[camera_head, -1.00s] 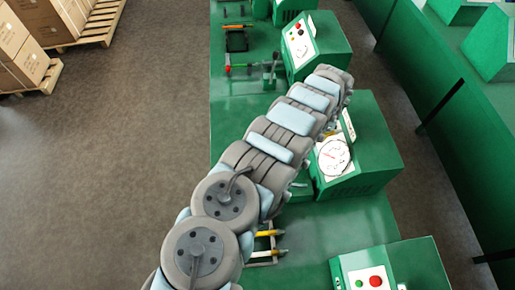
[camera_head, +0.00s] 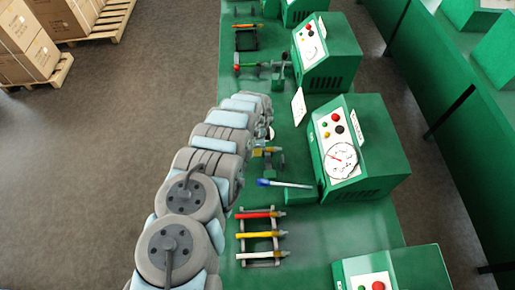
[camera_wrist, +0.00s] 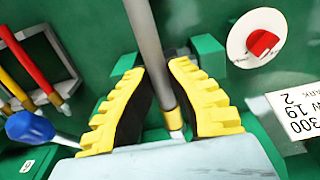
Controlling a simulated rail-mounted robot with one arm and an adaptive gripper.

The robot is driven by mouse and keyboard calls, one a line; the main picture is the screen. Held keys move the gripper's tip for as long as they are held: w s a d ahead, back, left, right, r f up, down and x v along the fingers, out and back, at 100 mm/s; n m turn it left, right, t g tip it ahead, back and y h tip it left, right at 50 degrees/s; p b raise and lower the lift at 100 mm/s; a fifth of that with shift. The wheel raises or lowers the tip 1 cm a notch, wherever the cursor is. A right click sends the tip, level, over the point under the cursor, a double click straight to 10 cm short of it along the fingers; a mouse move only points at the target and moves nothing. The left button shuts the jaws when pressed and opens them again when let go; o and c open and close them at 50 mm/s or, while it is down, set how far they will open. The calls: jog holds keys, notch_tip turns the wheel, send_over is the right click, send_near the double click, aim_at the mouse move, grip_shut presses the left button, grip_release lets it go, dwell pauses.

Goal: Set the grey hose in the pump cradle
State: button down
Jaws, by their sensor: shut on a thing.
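In the wrist view the grey hose (camera_wrist: 147,35) runs down between the black-padded yellow fingers of my gripper (camera_wrist: 156,72), which is shut on it. A brass-coloured collar and pale tip show at its lower end. Green blocks (camera_wrist: 207,48) stand just behind the fingers and look like part of the pump cradle; I cannot tell whether the hose touches them. In the head view my gripper (camera_head: 266,151) is low over the bench, left of the green pump housing (camera_head: 380,150), and the arm covers part of it. The grey hose cannot be made out there.
A rack (camera_head: 243,248) with red, yellow and white hoses lies in front of my gripper. A blue-handled tool (camera_head: 285,183) lies close by. A red knob on a white disc (camera_wrist: 262,42) shows in the wrist view.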

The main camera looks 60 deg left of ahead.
jog(key=shift+f+b, duration=3.8)
jog(key=shift+f, duration=1.25)
jog(key=c, duration=1.1)
grip_release()
jog(key=shift+r, duration=0.1)
jog(key=shift+r, duration=5.95)
jog(key=shift+w, duration=0.1)
